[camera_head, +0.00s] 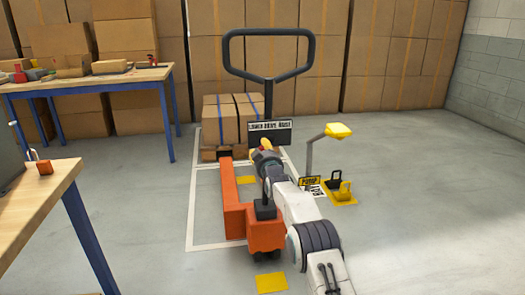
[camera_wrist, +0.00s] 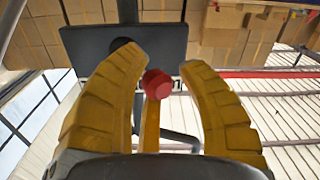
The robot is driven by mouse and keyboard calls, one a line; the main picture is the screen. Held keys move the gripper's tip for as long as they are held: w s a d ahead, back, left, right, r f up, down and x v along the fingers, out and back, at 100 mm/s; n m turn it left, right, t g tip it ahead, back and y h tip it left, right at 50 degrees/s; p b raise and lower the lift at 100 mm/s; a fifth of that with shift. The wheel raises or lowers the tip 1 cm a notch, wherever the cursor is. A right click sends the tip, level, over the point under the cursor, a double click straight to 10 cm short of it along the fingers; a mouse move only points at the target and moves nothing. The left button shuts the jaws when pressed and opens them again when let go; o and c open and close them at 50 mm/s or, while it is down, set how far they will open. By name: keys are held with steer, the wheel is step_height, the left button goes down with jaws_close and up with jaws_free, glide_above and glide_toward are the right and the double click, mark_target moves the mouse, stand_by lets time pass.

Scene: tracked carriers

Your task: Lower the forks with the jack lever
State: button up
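The orange pallet jack (camera_head: 239,215) stands on the floor in the middle of the head view, with a dark loop handle (camera_head: 231,50) rising above it. A dark sign plate on its mast reads roughly "LOWER DRIVE RAISE" (camera_head: 270,125). A red knob (camera_wrist: 157,83), seemingly the jack lever's end, shows in the wrist view above a narrow yellow bar. My gripper (camera_wrist: 161,62) has its yellow fingers apart on either side of the knob, with gaps visible. In the head view my gripper (camera_head: 265,147) is small beside the mast and partly hides the lever area.
Boxes with blue straps (camera_head: 233,118) sit on a pallet behind the jack. A yellow-topped post (camera_head: 338,131) and a "PUMP" sign (camera_head: 310,181) stand to the right. A workbench (camera_head: 90,82) is at the back left, another table (camera_head: 40,190) at the near left.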

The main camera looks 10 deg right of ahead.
steer(key=shift+o, duration=1.3)
steer(key=shift+d, duration=0.1)
steer(key=shift+s+d+r, duration=0.1)
steer(key=s, duration=1.1)
steer(key=shift+s+d, duration=0.35)
